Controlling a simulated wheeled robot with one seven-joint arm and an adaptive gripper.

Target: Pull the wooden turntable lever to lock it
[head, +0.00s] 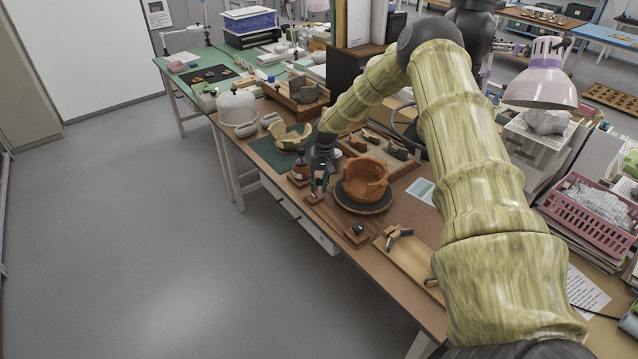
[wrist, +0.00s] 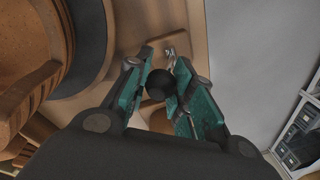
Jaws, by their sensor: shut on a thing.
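The turntable's dark round plate (head: 362,206) stands on the bench and carries an orange-brown, broken-rimmed pot (head: 365,180). My gripper (head: 318,190) is low at the left side of the turntable, pointing down. In the wrist view, my gripper's teal-padded fingers (wrist: 160,92) are shut on the lever's round black knob (wrist: 159,84). The lever's shaft is mostly hidden behind the knob and fingers. The turntable's dark edge (wrist: 92,40) shows at the left of the wrist view, with the pot (wrist: 30,45) beyond it. The fingers look clear of both.
A small wooden block (head: 357,236) with a dark piece on it sits near the bench's front edge. A wooden tray (head: 410,262) lies to its right. A small brown bottle (head: 300,170) and a green mat (head: 268,150) are close on the gripper's left. Open floor lies in front.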

